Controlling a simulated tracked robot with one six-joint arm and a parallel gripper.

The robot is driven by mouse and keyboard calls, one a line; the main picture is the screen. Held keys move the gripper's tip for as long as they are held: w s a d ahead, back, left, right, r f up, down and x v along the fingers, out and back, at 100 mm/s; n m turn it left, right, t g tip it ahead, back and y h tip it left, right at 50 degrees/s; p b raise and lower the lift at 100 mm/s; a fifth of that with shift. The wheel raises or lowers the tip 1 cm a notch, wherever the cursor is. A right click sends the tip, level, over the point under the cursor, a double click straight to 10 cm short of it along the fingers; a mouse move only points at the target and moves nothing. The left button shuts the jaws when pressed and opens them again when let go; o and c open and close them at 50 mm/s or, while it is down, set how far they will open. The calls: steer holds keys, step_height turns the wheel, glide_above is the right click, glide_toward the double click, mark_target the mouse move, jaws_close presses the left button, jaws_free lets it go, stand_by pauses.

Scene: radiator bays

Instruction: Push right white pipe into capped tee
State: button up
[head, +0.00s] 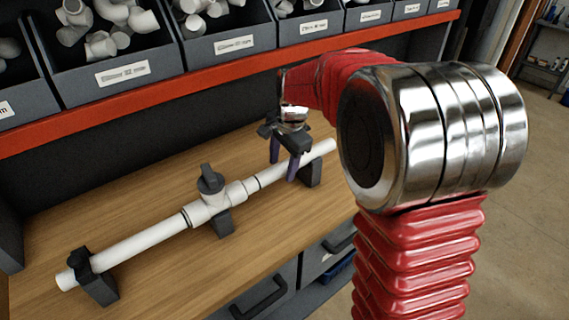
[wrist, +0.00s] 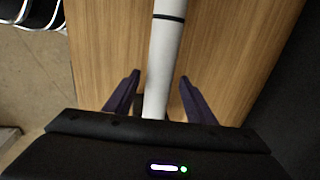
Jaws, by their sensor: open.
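The tee has a dark grey cap on top. I cannot tell how deep the pipe sits in the fitting. A black ring marks the pipe near that end. My gripper (head: 283,168) is open, its purple fingers straddling the pipe near its right support. In the wrist view the pipe (wrist: 162,60) runs between the fingers of my gripper (wrist: 160,80), with gaps visible on both sides. The left white pipe (head: 140,243) joins the tee's left side.
Dark supports hold the line at the left (head: 98,287), under the tee (head: 222,223) and at the right (head: 313,172). Grey bins (head: 105,80) of fittings stand behind a red shelf edge (head: 225,65). The wooden bench (head: 155,205) is clear in front and behind the line. Drawers (head: 262,300) are below.

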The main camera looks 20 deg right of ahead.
steer(key=shift+c, duration=0.3)
steer(key=shift+w+r, duration=0.1)
jaws_close()
